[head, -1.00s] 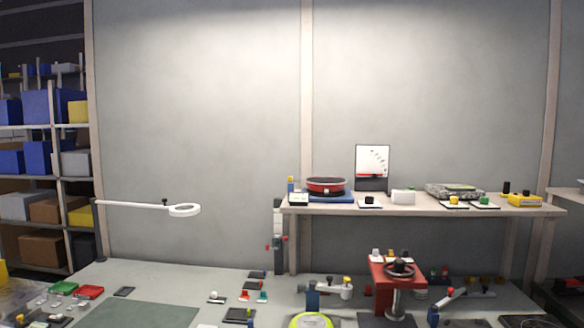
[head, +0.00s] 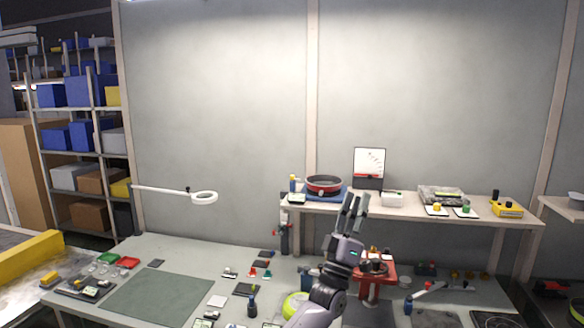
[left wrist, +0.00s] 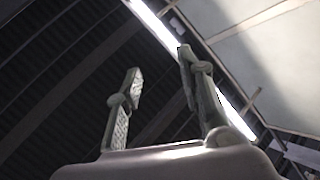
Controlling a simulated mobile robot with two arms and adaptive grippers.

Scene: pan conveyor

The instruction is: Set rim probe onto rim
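The round pan (head: 323,185) with a black body and red band stands on the raised shelf, with its rim facing up. I cannot tell for certain which item is the rim probe; a small dark blue upright item (head: 252,307) stands near the front of the bench. My left gripper (head: 355,205) is raised in front of the shelf, fingers pointing up, to the right of the pan in the picture. In the left wrist view, its two fingers (left wrist: 160,65) are apart with nothing between them. My right gripper is not in view.
A red press-like fixture (head: 376,270) and a yellow-green round item (head: 296,305) are partly behind my left arm. The green mat (head: 150,298) is bare. The shelf (head: 480,216) carries several small items.

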